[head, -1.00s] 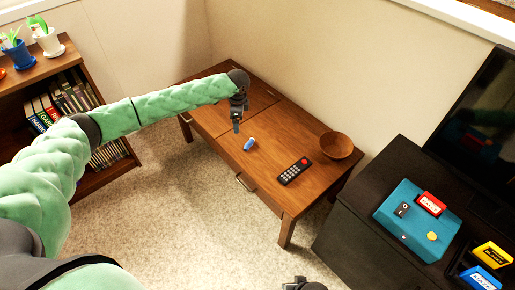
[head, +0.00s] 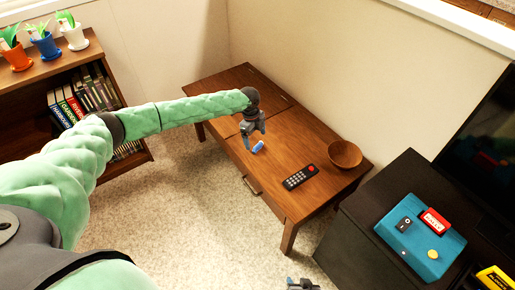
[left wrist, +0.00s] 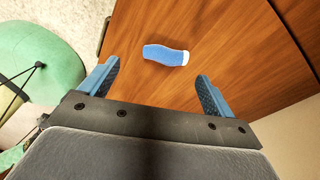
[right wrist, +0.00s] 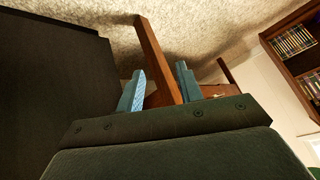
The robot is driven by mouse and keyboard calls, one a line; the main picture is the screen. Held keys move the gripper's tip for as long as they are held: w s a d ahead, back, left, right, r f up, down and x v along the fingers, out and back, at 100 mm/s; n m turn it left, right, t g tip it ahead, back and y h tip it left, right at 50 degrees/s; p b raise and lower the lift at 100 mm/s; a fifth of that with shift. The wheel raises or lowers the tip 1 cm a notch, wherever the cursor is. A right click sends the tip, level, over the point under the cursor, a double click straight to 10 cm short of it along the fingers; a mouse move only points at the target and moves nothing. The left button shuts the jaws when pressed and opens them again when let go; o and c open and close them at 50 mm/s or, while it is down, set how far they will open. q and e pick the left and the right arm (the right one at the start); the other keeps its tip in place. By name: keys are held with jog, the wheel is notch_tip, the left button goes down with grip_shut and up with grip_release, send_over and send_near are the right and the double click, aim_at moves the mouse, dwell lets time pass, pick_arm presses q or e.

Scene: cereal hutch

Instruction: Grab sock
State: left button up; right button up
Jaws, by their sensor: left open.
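A small blue sock (head: 258,147) with a white end lies on the wooden table (head: 222,95). In the left wrist view the sock (left wrist: 166,55) lies on the wood just ahead of the fingers, between their lines. My left gripper (head: 253,139) is above the table close to the sock, open and empty; its spread fingers (left wrist: 158,85) show in the left wrist view. My right gripper (head: 302,284) is at the bottom edge of the head view, far from the sock. In the right wrist view its fingers (right wrist: 160,88) are apart with nothing clearly between them.
A remote (head: 300,177) and a wooden bowl (head: 345,154) are on the table, right of the sock. A dark cabinet (head: 365,210) with a teal box (head: 420,238) stands at the right. A bookshelf (head: 92,62) with potted plants stands at the left.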

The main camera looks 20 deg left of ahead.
aim_at(257, 146)
pick_arm(q)
jog(key=shift+w+d+f, duration=0.1)
jog(key=shift+d+f, duration=0.1)
jog(key=shift+f, duration=1.05)
jog(key=shift+w+d+f, duration=0.1)
jog(key=shift+d+f, duration=0.05)
jog(key=shift+f, duration=1.1)
pick_arm(e)
jog(key=shift+r, duration=0.8)
pick_arm(q)
jog(key=c, duration=1.1)
jog(key=shift+o, duration=0.2)
jog(key=shift+r, duration=0.1)
pick_arm(e)
jog(key=shift+f, duration=0.1)
